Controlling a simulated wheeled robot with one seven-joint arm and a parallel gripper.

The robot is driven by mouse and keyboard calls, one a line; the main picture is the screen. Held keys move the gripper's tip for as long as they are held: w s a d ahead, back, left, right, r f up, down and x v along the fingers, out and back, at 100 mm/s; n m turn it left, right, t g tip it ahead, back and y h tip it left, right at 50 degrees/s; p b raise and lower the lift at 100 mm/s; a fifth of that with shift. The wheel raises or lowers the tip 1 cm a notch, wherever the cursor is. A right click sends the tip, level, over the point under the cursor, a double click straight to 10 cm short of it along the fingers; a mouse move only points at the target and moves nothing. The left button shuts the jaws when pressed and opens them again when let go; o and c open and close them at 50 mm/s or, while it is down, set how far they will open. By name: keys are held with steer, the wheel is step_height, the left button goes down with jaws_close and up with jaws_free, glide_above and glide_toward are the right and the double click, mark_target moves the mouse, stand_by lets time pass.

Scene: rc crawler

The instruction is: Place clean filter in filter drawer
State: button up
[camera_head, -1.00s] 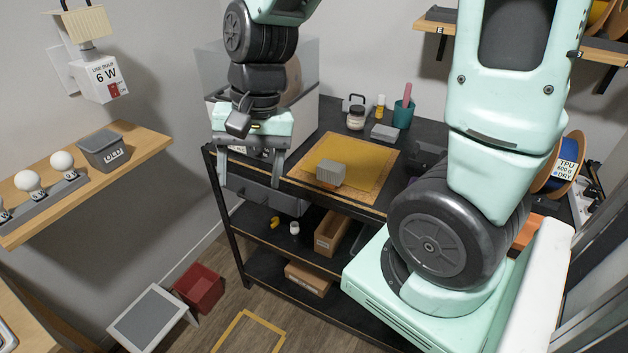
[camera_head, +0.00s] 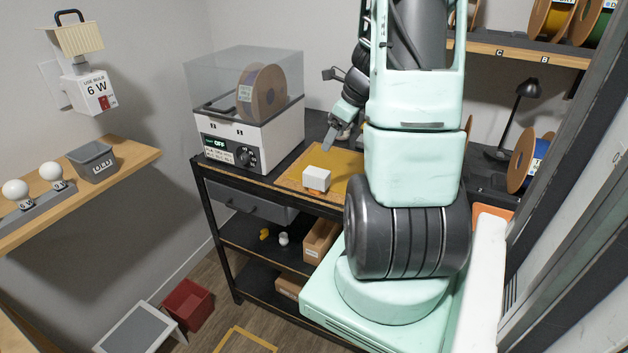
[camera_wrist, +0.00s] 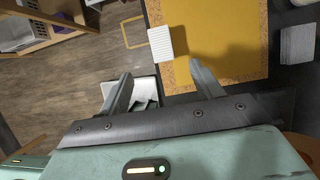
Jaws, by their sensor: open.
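The white ribbed block, which looks like the clean filter (camera_head: 317,178), rests on the yellow mat (camera_head: 290,180) near its front edge. In the wrist view the white filter (camera_wrist: 160,43) lies at the mat's edge, beyond and between my fingertips. My gripper (camera_head: 340,134) is open and empty, behind and above the filter and partly hidden by my arm; it also shows in the wrist view (camera_wrist: 160,74). A grey drawer (camera_head: 250,206) is under the bench top below the dryer; I cannot tell whether it is the filter drawer.
The dryer (camera_head: 225,142) with a clear lid and a spool inside stands left of the mat. In the wrist view a grey ribbed block (camera_wrist: 297,44) lies right of the mat. A red bin (camera_head: 187,303) is on the floor. A black lamp (camera_head: 515,110) stands at right.

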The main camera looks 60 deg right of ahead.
mark_target(317, 172)
steer(key=x, duration=1.4)
steer(key=shift+s+d+f, duration=0.1)
steer(key=shift+s+f, duration=0.05)
steer(key=shift+f, duration=0.05)
steer(key=c, duration=1.2)
steer(key=shift+o, duration=0.2)
steer(key=shift+r, duration=0.1)
